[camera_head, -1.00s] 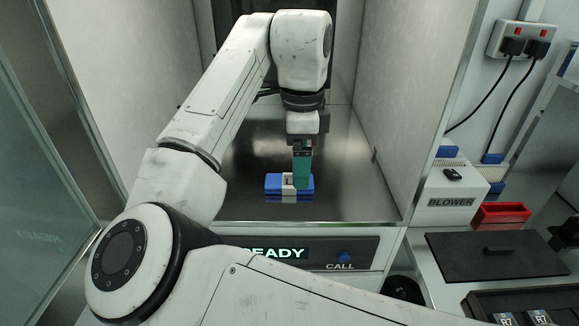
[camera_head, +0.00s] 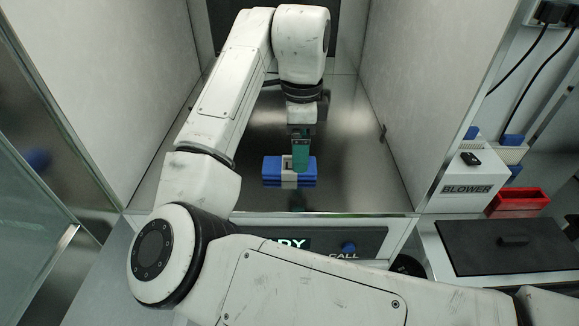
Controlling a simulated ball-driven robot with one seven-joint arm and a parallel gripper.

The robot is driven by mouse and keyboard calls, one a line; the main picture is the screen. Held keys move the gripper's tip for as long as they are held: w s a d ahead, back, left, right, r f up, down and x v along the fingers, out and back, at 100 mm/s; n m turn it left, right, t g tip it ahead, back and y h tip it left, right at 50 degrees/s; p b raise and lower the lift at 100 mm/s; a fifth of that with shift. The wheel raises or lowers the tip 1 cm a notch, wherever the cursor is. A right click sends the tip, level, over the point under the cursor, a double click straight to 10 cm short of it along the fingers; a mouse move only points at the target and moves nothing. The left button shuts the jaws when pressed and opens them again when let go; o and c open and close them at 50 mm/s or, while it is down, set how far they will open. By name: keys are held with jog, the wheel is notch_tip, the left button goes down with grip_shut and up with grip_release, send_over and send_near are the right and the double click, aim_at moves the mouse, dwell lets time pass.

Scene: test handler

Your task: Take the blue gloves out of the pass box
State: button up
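The blue gloves (camera_head: 272,167) form a flat blue bundle with a white band around the middle. They are inside the pass box, on or just above its shiny metal floor (camera_head: 350,190); I cannot tell which. My gripper (camera_head: 299,167) points down at the bundle from above. Its green finger overlaps the bundle just right of the white band. The other finger is not clearly seen, so whether the fingers are closed on the gloves is unclear. The pass box is open towards me, and its right wall (camera_head: 420,90) is pale.
A glass door (camera_head: 50,230) stands open at the left. The front panel has a lit display and a blue CALL button (camera_head: 348,247). At the right are a BLOWER box (camera_head: 465,188), a red bin (camera_head: 517,203) and a black lidded plate (camera_head: 490,252).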

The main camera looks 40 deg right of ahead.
aim_at(290, 168)
notch_tip(290, 168, down, 5)
jog(key=shift+w+d+r, duration=0.1)
jog(key=shift+w+r, duration=0.05)
jog(key=shift+r, duration=0.05)
jog(key=shift+c, duration=0.2)
jog(key=c, duration=1.1)
